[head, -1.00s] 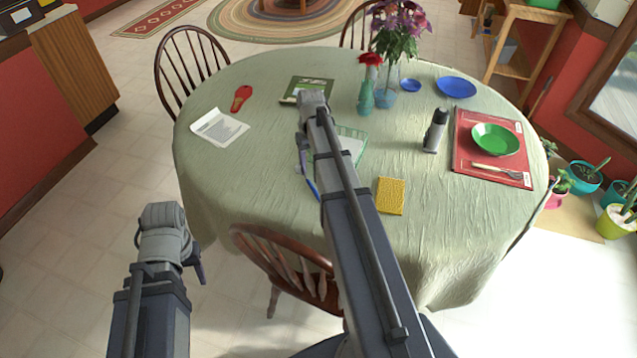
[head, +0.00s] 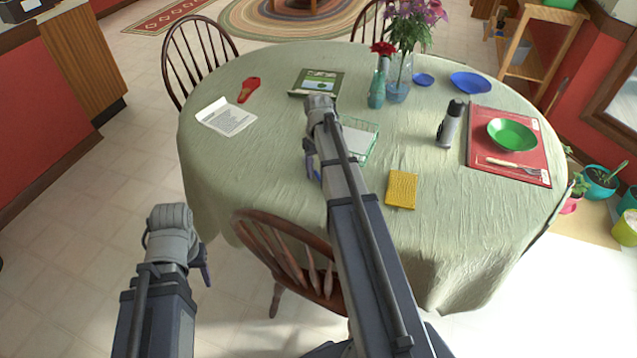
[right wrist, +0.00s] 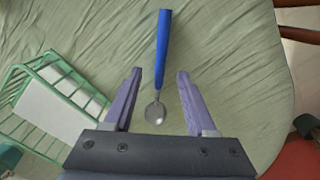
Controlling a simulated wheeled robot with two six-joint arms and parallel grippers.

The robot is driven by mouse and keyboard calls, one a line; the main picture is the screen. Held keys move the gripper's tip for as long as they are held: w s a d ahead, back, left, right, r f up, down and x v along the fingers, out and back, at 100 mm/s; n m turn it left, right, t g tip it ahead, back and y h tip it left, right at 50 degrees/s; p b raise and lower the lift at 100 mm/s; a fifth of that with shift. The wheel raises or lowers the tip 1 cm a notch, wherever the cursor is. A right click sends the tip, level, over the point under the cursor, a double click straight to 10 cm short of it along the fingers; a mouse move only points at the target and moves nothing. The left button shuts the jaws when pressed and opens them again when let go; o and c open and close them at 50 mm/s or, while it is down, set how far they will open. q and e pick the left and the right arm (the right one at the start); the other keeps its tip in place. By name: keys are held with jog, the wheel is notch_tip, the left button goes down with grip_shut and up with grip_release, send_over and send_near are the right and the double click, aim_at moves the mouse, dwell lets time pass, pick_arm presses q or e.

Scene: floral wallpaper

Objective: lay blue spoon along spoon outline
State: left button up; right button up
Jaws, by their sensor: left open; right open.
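The blue spoon (right wrist: 161,52) lies on the green tablecloth in the right wrist view, its blue handle pointing away and its silver bowl nearer my wrist. My right gripper (right wrist: 160,73) is open, with one finger on each side of the spoon and clear gaps. In the head view this gripper (head: 311,160) is over the near-left part of the table, and my arm hides most of the spoon. My left gripper (head: 205,265) is open and empty, off the table at lower left. I cannot make out a spoon outline; the red placemat (head: 480,150) is at the right.
A green wire basket (right wrist: 50,100) stands left of the right gripper. Vases with flowers stand behind. A chair (head: 285,265) stands at the near edge.

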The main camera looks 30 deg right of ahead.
jog(key=shift+f+b, duration=0.3)
jog(key=shift+f, duration=0.5)
jog(key=shift+r, duration=0.1)
jog(key=shift+c, duration=0.4)
grip_shut()
